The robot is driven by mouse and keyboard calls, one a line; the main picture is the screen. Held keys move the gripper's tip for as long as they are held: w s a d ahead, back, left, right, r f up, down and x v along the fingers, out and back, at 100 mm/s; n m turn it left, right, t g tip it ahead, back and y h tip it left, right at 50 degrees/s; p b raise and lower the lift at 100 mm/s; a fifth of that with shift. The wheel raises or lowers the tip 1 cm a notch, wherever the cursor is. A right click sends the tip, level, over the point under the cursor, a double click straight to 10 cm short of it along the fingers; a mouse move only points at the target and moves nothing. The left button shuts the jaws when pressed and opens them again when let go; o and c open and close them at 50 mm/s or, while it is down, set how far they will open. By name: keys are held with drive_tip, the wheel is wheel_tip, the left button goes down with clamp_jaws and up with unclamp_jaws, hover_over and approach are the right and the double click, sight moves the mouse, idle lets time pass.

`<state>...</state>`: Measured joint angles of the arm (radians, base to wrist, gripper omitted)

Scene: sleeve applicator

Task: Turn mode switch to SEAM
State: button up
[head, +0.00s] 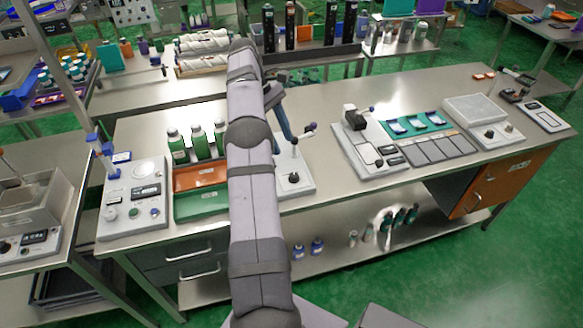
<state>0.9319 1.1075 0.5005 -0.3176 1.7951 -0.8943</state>
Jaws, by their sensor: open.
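A light grey device (294,172), perhaps the sleeve applicator, stands mid-bench, partly behind my arm. It has a dark knob on its base and a blue-grey lever (283,122) with a dark ball handle. I cannot tell whether the knob is the mode switch, and no SEAM label is readable. A control box (131,196) at the left of the bench also has several knobs, a display and a green button. My arm crosses the view from the bottom centre up to the back of the bench. My gripper is hidden behind it.
Green bottles (178,146) and an orange tray (200,175) stand just left of my arm. A press-like device (364,150), a teal tray (392,126) and a scale (475,108) stand to the right. Bare bench (335,190) shows between the central device and the press-like device.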

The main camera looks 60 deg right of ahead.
sight(294, 174)
drive_tip(key=shift+s+d+f+n+h+p, duration=0.35)
drive_tip(key=shift+f+n+p, duration=0.3)
drive_tip(key=shift+f, duration=1.85)
drive_tip(key=shift+s+d+f+n+h+p, duration=0.2)
drive_tip(key=shift+s+d+f+n+p, duration=0.4)
drive_tip(key=shift+f, duration=1.9)
drive_tip(key=shift+s+d+f+n+h+p, duration=0.35)
drive_tip(key=shift+f+n, duration=0.5)
drive_tip(key=shift+f, duration=1.65)
drive_tip(key=shift+w+a+t, duration=0.1)
drive_tip(key=shift+t, duration=0.2)
drive_tip(key=c, duration=1)
drive_tip(key=shift+f+m+y+b, duration=0.3)
drive_tip(key=shift+m+b, duration=0.2)
drive_tip(key=shift+b, duration=0.4)
drive_tip(key=shift+c, duration=0.2)
drive_tip(key=shift+r+m, duration=0.3)
drive_tip(key=shift+r, duration=0.05)
